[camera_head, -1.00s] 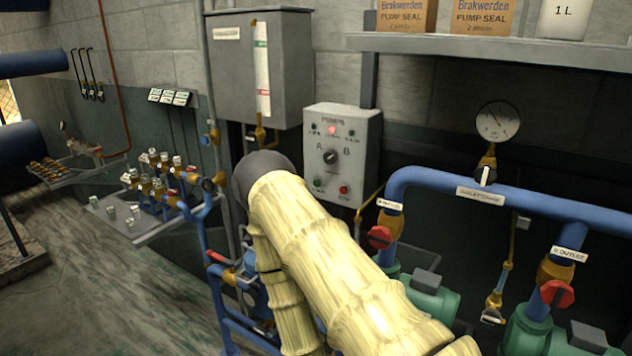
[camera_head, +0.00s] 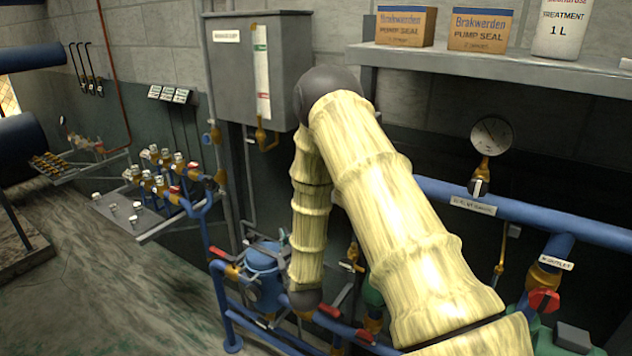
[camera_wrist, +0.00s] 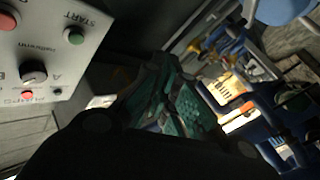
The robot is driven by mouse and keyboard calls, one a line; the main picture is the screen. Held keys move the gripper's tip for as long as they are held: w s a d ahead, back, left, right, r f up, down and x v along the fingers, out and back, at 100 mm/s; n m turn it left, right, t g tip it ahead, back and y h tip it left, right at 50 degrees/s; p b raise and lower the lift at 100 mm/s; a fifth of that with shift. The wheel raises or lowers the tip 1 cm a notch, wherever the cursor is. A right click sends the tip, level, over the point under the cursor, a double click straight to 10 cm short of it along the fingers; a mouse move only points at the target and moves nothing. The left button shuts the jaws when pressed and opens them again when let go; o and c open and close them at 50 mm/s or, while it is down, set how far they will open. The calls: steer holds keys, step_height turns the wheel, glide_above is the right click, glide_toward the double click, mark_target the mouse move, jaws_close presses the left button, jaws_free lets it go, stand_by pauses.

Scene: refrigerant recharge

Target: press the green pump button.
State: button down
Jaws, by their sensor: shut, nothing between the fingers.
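The green pump button (camera_wrist: 76,36), below the word START, is on the light grey control panel (camera_wrist: 60,18) in the upper left of the wrist view. A red button (camera_wrist: 6,20), a black selector knob (camera_wrist: 33,72) and a lit red lamp (camera_wrist: 27,95) share the panel. My gripper (camera_wrist: 160,70) is shut and empty, with dark teal fingers in the middle of the wrist view. It lies to the right of the button in the picture and looks apart from it. In the head view my arm hides the panel and gripper.
A shelf (camera_head: 500,70) with pump seal boxes (camera_head: 480,30) overhangs on the right. A grey cabinet (camera_head: 230,85) hangs left of my arm. The blue pipe (camera_head: 520,222) with a gauge (camera_head: 492,135) and red-handled valves (camera_head: 543,300) crowd the right side.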

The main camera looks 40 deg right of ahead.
steer(key=w+d+r+t+h, duration=0.1)
steer(key=d+r, duration=0.1)
steer(key=r, duration=0.3)
steer(key=w+d+r+t+h, duration=0.1)
steer(key=d+r, duration=0.1)
steer(key=r, duration=0.3)
steer(key=shift+w+d+r+h+p, duration=0.15)
steer(key=shift+w+h+p, duration=0.15)
steer(key=shift+p, duration=0.1)
steer(key=w+d, duration=0.3)
steer(key=d, duration=0.5)
steer(key=shift+w+d, duration=0.2)
stand_by(1.0)
steer(key=shift+d, duration=0.2)
